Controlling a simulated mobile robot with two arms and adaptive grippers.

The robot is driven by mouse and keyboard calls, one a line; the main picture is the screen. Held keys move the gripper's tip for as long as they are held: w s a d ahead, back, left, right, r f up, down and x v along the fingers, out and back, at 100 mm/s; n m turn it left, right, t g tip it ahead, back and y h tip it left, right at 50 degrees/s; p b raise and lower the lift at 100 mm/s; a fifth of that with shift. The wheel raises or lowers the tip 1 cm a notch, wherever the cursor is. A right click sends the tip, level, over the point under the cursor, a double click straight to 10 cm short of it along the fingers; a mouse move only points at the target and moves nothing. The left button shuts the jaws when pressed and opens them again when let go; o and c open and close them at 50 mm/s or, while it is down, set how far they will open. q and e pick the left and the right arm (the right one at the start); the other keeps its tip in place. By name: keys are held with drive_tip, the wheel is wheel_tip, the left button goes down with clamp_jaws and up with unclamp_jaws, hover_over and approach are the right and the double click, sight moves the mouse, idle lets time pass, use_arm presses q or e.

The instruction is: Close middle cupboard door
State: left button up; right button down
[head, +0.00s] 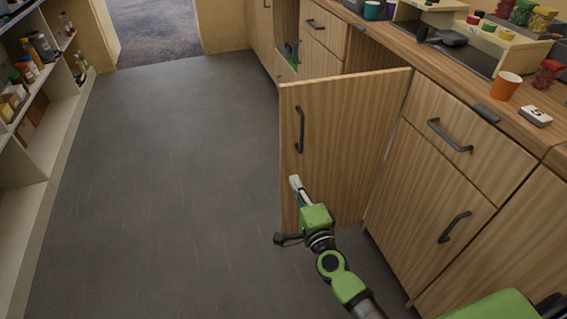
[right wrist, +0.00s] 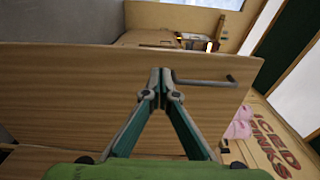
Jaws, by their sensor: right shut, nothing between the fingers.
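The middle cupboard door (head: 340,150) is wooden and stands open, sticking out from the counter front into the aisle. Its dark bar handle (head: 299,128) is near its free edge, on the face towards me. In the right wrist view the door (right wrist: 75,85) spans the picture, with the handle (right wrist: 205,80) right of the fingertips. My right gripper (head: 295,184) is shut and empty, low in front of this face, below the handle, near the free edge. I cannot tell if the fingertips (right wrist: 160,75) touch the wood. My left gripper is out of view.
The counter (head: 440,65) runs along the right, with an orange cup (head: 505,86) and jars on it. A closed drawer (head: 465,145) and closed door (head: 430,210) are right of the open door. Shelves (head: 40,160) line the left. The grey floor (head: 170,190) between is clear.

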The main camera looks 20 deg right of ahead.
sight(283, 155)
drive_tip(key=w+b, duration=0.1)
drive_tip(key=w, duration=0.7)
drive_tip(key=shift+f, duration=0.1)
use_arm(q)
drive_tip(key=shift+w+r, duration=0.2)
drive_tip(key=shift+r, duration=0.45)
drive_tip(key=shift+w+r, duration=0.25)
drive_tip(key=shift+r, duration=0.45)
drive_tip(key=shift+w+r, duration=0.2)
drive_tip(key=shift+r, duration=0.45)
use_arm(e)
drive_tip(key=shift+w, duration=0.65)
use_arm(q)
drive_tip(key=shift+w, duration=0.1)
use_arm(e)
drive_tip(key=shift+a, duration=0.15)
